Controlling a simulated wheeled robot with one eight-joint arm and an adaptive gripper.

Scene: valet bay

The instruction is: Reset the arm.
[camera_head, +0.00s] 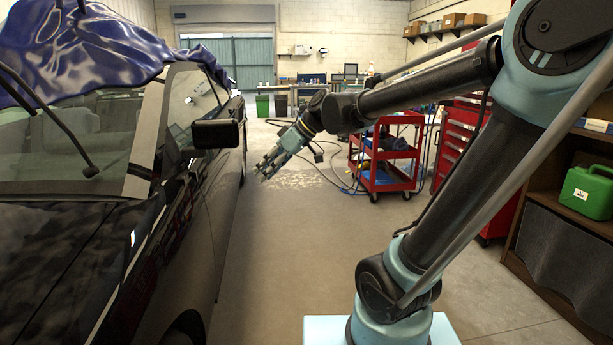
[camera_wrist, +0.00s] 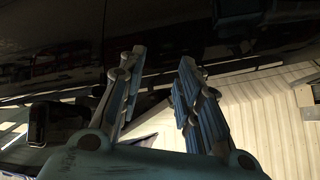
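My arm reaches across the head view toward the car, with its elbow raised at the upper right. My gripper (camera_head: 268,168) hangs at the arm's end, tilted down and to the left, in the picture just right of the car's side mirror. In the wrist view my gripper (camera_wrist: 160,75) has its two blue fingers spread apart, with nothing between them. The dark car (camera_head: 200,215) fills the left of the head view. Its dark, glossy side (camera_wrist: 60,65) also crosses the wrist view beyond the fingertips.
The car's side mirror (camera_head: 216,134) juts out near my gripper. A blue cover (camera_head: 90,50) drapes the car's roof. A red cart (camera_head: 385,160) stands behind my arm, with hoses on the floor. A shelf with a green can (camera_head: 586,192) is at right. The middle floor is clear.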

